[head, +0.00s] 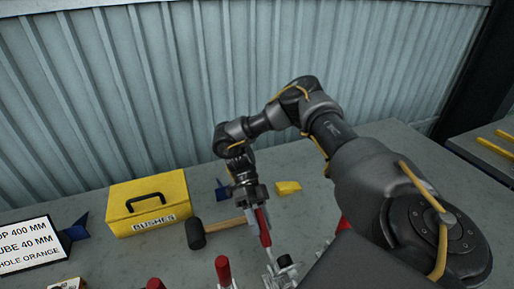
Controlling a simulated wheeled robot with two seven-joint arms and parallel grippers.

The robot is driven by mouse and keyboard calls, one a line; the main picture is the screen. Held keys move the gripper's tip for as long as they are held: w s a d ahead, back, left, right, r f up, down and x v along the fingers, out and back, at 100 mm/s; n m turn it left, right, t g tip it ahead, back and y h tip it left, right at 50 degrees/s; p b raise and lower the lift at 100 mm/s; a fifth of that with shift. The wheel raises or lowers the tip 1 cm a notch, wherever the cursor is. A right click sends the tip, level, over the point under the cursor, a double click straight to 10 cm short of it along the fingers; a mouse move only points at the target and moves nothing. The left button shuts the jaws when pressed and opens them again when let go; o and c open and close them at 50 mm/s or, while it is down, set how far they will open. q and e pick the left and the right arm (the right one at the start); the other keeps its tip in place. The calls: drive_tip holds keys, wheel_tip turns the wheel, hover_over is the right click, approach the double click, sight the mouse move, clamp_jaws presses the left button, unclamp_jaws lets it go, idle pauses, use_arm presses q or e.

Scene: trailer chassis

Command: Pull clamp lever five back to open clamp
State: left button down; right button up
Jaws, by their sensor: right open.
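Several toggle clamps with red lever handles stand along the bottom of the head view. One upright red lever (264,229) has its top at my right gripper (257,204), which points down over it. The gripper is open; whether the fingers touch the handle cannot be told. Its metal clamp body (281,272) shows below. Other red levers stand to the left, one upright (223,270) and one cut by the bottom edge (155,284). Another red handle (343,225) is partly hidden by my right arm. No number marks show, so I cannot tell which is five. My left gripper is out of view.
A yellow box labelled BUSHES (150,203) stands at left on the grey table. A mallet (197,234) lies behind the clamps, its handle reaching toward my gripper. A yellow piece (288,187), a blue piece (222,190) and a sign (32,245) are nearby. A corrugated wall closes the back.

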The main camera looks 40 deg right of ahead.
drive_tip(key=v, duration=0.7)
idle(0.6)
